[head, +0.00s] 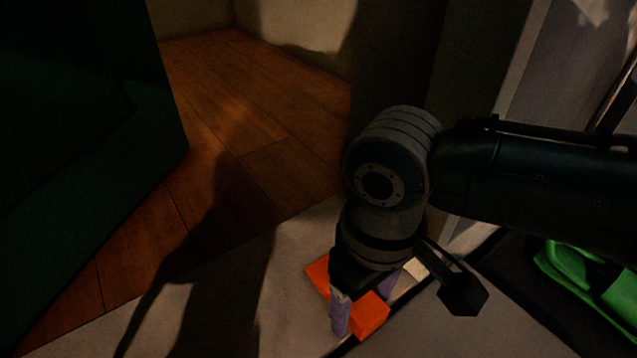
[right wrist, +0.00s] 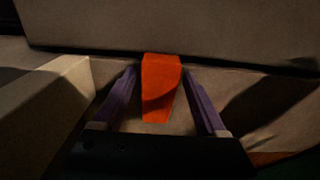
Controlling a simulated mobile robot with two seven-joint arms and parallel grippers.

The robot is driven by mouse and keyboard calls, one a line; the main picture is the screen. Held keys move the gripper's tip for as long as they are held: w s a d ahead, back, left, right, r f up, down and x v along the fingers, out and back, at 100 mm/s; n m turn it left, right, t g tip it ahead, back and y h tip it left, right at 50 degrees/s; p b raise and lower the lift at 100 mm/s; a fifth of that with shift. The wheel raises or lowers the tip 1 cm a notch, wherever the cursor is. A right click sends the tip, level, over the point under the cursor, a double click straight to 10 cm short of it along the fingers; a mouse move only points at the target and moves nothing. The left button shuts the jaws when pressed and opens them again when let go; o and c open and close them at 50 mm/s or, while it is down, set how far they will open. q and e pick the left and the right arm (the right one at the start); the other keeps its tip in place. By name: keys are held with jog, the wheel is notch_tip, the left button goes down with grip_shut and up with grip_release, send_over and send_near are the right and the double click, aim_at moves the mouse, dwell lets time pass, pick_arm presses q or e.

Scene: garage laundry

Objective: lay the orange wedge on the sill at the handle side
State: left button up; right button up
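The orange wedge (head: 374,317) lies on a pale grey surface (head: 300,240), which may be the sill, by a thin dark line. My right gripper (head: 366,298) points down over the wedge, with one purple finger on each side of it. In the right wrist view the wedge (right wrist: 160,85) stands between the two fingertips (right wrist: 159,72), with a narrow gap at each side, so the gripper looks open around it. Part of the wedge is hidden by a finger and the gripper body in the head view. My left gripper is out of view. No handle can be made out.
A dark green panel (head: 80,160), perhaps a door, fills the left. Bare wooden floor (head: 250,130) lies beyond the pale surface. A grey post (head: 480,70) stands behind my right arm. Bright green items (head: 585,280) lie on a black mat or tray at right.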

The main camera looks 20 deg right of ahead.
aim_at(364, 305)
jog(key=shift+o, duration=0.5)
jog(key=shift+r, duration=0.1)
notch_tip(364, 305, up, 12)
jog(key=p, duration=1)
jog(key=s+a+r+t+y, duration=0.2)
jog(key=s+a+y, duration=0.1)
jog(key=s+a, duration=0.3)
jog(key=s+d+r+m+h, duration=0.1)
jog(key=s+d+r, duration=0.1)
jog(key=d, duration=0.4)
jog(key=s+d+r+m+t+h, duration=0.1)
jog(key=s+d+r, duration=0.2)
jog(key=s+d, duration=0.2)
jog(key=shift+d+r+t+h, duration=0.2)
jog(key=shift+d+t+h, duration=0.15)
jog(key=shift+d, duration=0.35)
jog(key=shift+s+r, duration=0.1)
notch_tip(364, 305, up, 103)
jog(key=p, duration=10.3)
jog(key=shift+r+p, duration=0.15)
jog(key=shift+p, duration=0.25)
